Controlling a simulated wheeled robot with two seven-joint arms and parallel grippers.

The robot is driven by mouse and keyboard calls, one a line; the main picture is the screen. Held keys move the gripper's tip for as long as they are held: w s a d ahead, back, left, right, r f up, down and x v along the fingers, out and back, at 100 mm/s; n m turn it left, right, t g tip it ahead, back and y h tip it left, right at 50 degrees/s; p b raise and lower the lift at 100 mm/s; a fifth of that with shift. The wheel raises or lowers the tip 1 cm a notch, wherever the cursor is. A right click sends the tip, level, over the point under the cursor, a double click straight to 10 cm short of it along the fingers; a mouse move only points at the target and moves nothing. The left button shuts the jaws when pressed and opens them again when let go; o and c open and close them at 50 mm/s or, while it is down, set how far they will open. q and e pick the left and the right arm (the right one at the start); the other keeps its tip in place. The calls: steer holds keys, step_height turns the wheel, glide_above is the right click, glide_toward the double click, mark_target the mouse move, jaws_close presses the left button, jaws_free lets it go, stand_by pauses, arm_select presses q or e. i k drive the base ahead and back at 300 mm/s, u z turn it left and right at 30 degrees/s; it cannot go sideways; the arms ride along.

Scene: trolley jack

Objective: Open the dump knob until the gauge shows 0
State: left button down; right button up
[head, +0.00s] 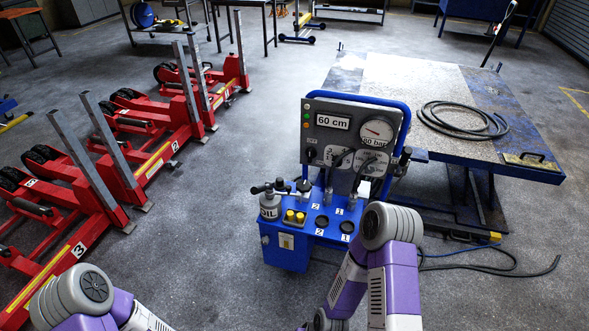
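The grey control panel (330,146) stands on a blue hydraulic unit (285,250) in the middle of the head view. Its round gauge (377,130) has a white face and a red needle; the label below reads 80 bar. A display (333,122) reads 60 cm. A black knob (311,153) sits at the panel's lower left, and another dark knob (405,156) is at its right edge. I cannot tell which is the dump knob. My arms come in at the bottom left and bottom right; neither gripper shows.
A lift table (440,75) with a coiled hose (463,119) stands behind the unit. Red jacks (130,185) with upright posts line the left. A hose (500,271) lies on the floor at right. Floor between jacks and unit is clear.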

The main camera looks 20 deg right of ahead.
mark_target(303, 187)
steer(key=u, duration=0.55)
steer(key=i, duration=3.3)
steer(key=z, duration=2.25)
